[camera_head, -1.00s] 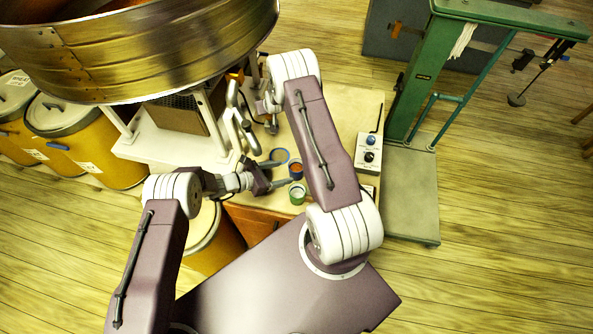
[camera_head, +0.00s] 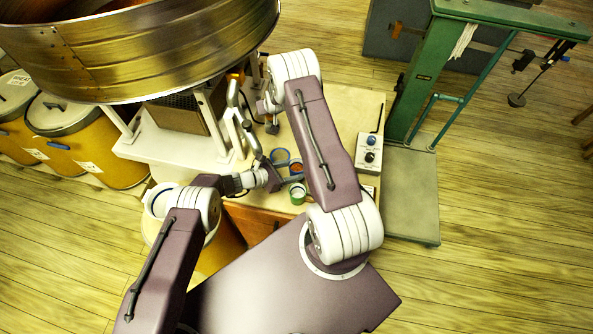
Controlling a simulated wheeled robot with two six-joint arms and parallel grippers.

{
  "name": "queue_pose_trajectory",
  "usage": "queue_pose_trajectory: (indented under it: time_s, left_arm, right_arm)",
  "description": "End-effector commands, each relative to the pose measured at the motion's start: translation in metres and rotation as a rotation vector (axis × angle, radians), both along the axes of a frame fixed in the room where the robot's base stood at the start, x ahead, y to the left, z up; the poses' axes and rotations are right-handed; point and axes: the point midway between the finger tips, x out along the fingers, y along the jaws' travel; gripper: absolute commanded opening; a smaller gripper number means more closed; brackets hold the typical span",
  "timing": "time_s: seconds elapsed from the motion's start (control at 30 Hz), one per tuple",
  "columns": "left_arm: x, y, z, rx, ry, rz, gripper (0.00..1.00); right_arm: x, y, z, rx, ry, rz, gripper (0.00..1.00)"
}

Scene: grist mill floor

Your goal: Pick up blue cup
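Three small cups stand on the pale bench top in the head view. A blue-rimmed cup (camera_head: 280,153) is at the back. A cup with an orange-red inside (camera_head: 296,167) is in the middle, and a green cup (camera_head: 297,190) is in front. My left gripper (camera_head: 291,172) reaches in from the left with its fingers apart, one on each side of the middle cup as seen from above. I cannot tell whether they touch it. My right gripper (camera_head: 272,127) is small and dark behind the cups, partly hidden; its finger opening is unclear.
A large metal-banded tub (camera_head: 140,50) overhangs the back left. A control box (camera_head: 369,152) sits on the bench (camera_head: 345,105) at right. A green scale (camera_head: 410,190) stands beyond it. Yellow drums (camera_head: 85,150) stand at left.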

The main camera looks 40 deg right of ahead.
Motion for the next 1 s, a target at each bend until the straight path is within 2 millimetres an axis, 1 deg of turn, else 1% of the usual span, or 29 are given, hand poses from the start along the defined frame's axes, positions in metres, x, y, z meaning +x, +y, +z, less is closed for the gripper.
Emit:
queue_pose_trajectory:
  time_s: [0.17, 0.27, 0.33, 0.47, 0.5, 0.6, 0.7, 0.83, 0.9, 1.0]
  left_arm:
    - [0.001, 0.002, 0.002, 0.000, 0.000, 0.000, 0.02]
    - [0.002, 0.008, 0.009, 0.001, 0.001, 0.003, 0.02]
    - [0.003, 0.017, 0.019, 0.000, 0.000, 0.002, 0.02]
    - [0.007, 0.052, 0.035, 0.001, 0.001, 0.006, 0.02]
    - [0.008, 0.064, 0.042, 0.000, 0.001, 0.006, 0.02]
    - [0.009, 0.092, 0.056, -0.001, 0.000, 0.006, 0.02]
    - [0.011, 0.114, 0.067, -0.001, -0.001, 0.004, 0.02]
    - [0.012, 0.132, 0.076, 0.000, -0.001, 0.002, 0.02]
    - [0.012, 0.137, 0.079, 0.000, -0.001, 0.002, 0.02]
    - [0.011, 0.140, 0.080, -0.001, -0.001, 0.000, 0.02]
  right_arm:
    - [0.000, 0.000, 0.000, 0.000, 0.000, 0.000, 0.00]
    - [0.000, 0.000, 0.000, 0.000, 0.000, 0.000, 0.00]
    - [0.000, 0.000, 0.000, 0.000, 0.000, 0.000, 0.00]
    - [0.000, 0.000, 0.000, 0.000, 0.000, 0.000, 0.00]
    - [0.000, 0.000, 0.000, 0.000, 0.000, 0.000, 0.00]
    - [0.000, 0.000, 0.000, 0.000, 0.000, 0.000, 0.00]
    - [0.000, 0.000, 0.000, 0.000, 0.000, 0.000, 0.00]
    - [0.000, 0.000, 0.000, 0.000, 0.000, 0.000, 0.00]
    - [0.000, 0.000, 0.000, 0.000, 0.000, 0.000, 0.00]
    - [0.000, 0.000, 0.000, 0.000, 0.000, 0.000, 0.00]
